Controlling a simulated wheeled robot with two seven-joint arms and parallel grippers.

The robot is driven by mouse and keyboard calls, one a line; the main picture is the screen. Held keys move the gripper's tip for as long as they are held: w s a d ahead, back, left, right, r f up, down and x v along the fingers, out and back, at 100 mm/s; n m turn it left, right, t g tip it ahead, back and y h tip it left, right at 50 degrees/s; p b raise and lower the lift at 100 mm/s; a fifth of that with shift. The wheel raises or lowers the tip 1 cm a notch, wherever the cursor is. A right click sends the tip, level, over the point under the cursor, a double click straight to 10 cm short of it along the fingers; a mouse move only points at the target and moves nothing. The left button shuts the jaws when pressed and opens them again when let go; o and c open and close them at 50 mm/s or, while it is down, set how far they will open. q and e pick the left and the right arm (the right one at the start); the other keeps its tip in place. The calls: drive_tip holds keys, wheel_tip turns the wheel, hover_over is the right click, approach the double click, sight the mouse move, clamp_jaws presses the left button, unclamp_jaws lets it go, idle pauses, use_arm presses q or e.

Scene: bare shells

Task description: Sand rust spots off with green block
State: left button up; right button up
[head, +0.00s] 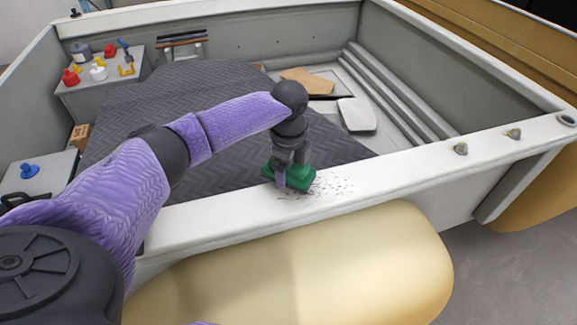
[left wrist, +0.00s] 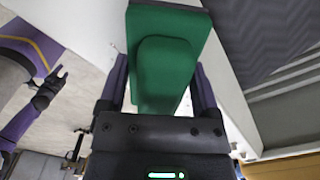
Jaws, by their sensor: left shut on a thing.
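My left gripper (head: 291,170) is shut on the green block (head: 299,182), which sits on the white top rail (head: 220,212) of the truck-bed-like shell. The block also fills the middle of the left wrist view (left wrist: 165,70), with a raised grip between my fingers. Dark rust specks (head: 330,186) lie on the rail right beside the block, to its right. Whatever is under the block is hidden.
Inside the shell lie a dark grey mat (head: 200,95), a brown board (head: 306,80) and a pale pad (head: 357,114). A side table (head: 100,85) holds several small tools. A tan rounded panel (head: 330,265) bulges below the rail.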

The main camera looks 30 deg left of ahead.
use_arm(q)
drive_tip(key=shift+f+b, duration=0.4)
drive_tip(key=shift+f, duration=0.55)
